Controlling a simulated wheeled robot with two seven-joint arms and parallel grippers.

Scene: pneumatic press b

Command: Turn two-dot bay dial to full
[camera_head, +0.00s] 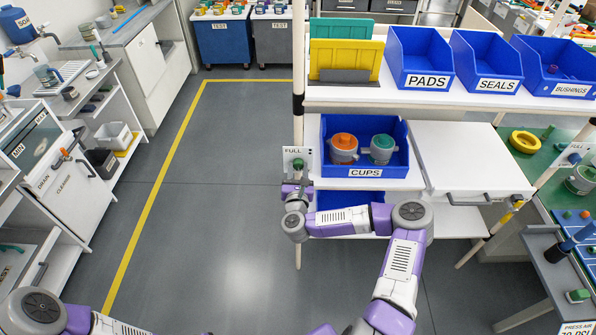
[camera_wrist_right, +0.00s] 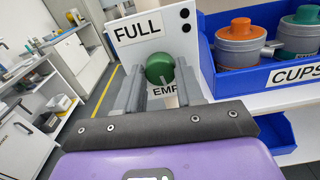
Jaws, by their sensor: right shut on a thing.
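The bay dial is a round green knob (camera_wrist_right: 160,67) on a white plate (camera_wrist_right: 135,30) marked with two black dots. The plate reads FULL above the knob; below it only "EMP" shows, the rest hidden. In the head view the plate (camera_head: 297,152) hangs at the left end of the lower shelf, left of the CUPS bin, and the knob (camera_head: 298,164) is small. My right gripper (camera_wrist_right: 160,80) is shut on the green knob, one grey finger on each side. Which mark the dial points at I cannot tell. My left gripper is out of view.
The blue CUPS bin (camera_head: 366,172) with an orange-topped and a green-topped cup stands close right of the plate. A shelf post (camera_head: 298,80) runs just beside it. A white drawer unit (camera_head: 480,190) is farther right. Open grey floor (camera_head: 220,200) lies to the left.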

